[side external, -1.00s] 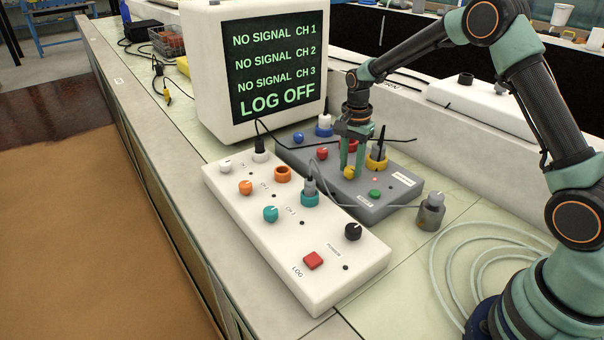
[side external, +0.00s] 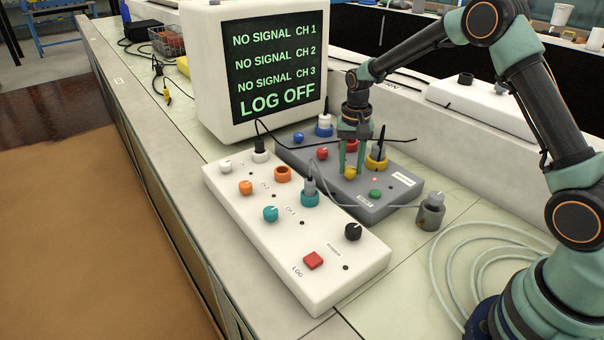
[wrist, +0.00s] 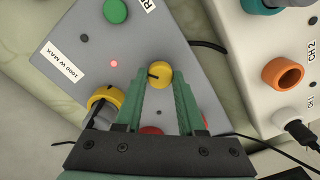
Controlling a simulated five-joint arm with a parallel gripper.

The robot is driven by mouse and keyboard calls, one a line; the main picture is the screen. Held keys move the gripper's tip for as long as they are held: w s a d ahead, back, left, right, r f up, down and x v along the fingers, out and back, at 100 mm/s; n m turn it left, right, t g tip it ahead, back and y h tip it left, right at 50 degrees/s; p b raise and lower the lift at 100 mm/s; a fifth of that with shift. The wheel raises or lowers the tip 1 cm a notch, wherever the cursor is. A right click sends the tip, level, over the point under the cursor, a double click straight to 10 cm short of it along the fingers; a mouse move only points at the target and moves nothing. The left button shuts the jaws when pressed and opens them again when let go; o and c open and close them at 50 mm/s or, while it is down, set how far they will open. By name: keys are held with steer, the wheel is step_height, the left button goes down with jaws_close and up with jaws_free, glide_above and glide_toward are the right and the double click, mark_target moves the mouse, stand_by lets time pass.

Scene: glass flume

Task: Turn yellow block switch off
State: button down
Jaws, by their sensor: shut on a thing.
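The grey block (side external: 290,158) has a small yellow knob (side external: 350,172) near its front edge. In the wrist view the yellow knob (wrist: 159,74) has a dark pointer line and sits between my fingertips. My gripper (side external: 351,168) points down from above and is shut on the yellow knob. In the wrist view the gripper (wrist: 162,84) has one green finger on each side of the knob. A red light (wrist: 113,63) glows on the block near a green button (wrist: 115,11). A larger yellow socket (wrist: 106,101) with a plug stands beside the fingers.
A white box (side external: 330,265) with knobs, sockets and a red button (side external: 313,260) stands in front. A monitor (side external: 215,100) reads "NO SIGNAL" and "LOG OFF". A small grey cylinder (side external: 430,215) stands at right. Thin cables cross near the gripper.

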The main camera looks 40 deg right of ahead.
steer(key=n, duration=0.5)
steer(key=shift+n, duration=0.3)
steer(key=n, duration=0.5)
steer(key=shift+n, duration=0.3)
steer(key=c, duration=0.5)
jaws_free()
steer(key=shift+r, duration=0.15)
